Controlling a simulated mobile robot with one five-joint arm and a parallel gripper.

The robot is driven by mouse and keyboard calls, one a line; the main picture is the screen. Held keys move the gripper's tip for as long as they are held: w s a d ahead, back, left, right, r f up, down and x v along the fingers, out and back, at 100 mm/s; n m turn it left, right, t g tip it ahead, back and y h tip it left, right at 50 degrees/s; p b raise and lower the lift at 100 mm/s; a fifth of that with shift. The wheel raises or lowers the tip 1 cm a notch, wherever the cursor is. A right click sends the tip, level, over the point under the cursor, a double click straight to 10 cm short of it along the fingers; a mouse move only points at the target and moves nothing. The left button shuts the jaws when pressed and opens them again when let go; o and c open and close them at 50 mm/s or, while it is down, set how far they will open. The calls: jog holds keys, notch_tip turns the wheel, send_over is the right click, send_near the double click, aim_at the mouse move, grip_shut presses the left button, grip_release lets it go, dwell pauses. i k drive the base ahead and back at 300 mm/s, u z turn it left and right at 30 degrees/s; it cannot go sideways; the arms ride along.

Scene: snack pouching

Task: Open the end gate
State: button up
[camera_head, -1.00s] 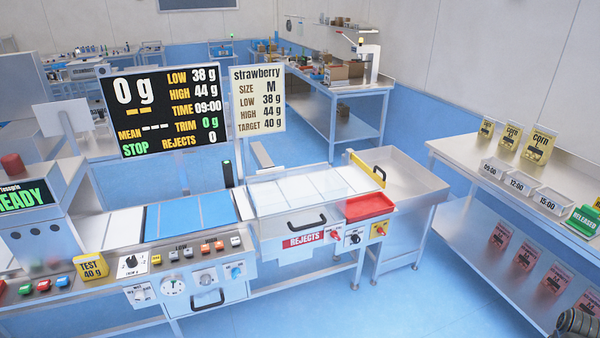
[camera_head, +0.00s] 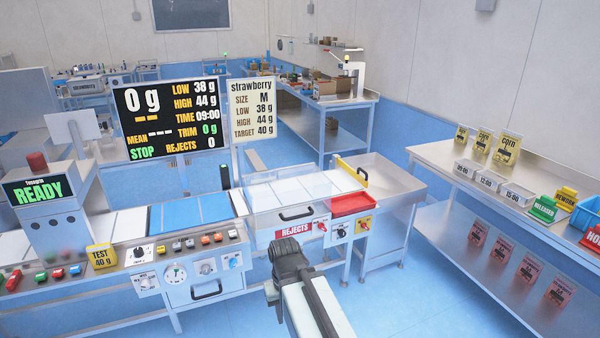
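The end gate (camera_head: 350,171) is a yellow bar standing across the right end of the white conveyor, with a dark handle on its right part. It looks closed, between the belt and the steel bin. Below it are a yellow box with a red knob (camera_head: 364,224) and a white box with a dark knob (camera_head: 342,229). My arm reaches up from the bottom centre, and its dark end with my gripper (camera_head: 289,251) is in front of the machine, low and left of the gate, apart from it. The fingers cannot be made out.
A steel bin (camera_head: 398,180) stands right of the gate. A red tray (camera_head: 353,204) and the rejects drawer (camera_head: 296,214) are on the machine's front. A steel bench (camera_head: 440,158) with cards and boxes is at right. Blue floor is free between bench and machine.

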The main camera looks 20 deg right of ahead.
aim_at(364, 181)
jog(key=u, duration=0.25)
jog(key=i, duration=1)
jog(key=z, duration=0.1)
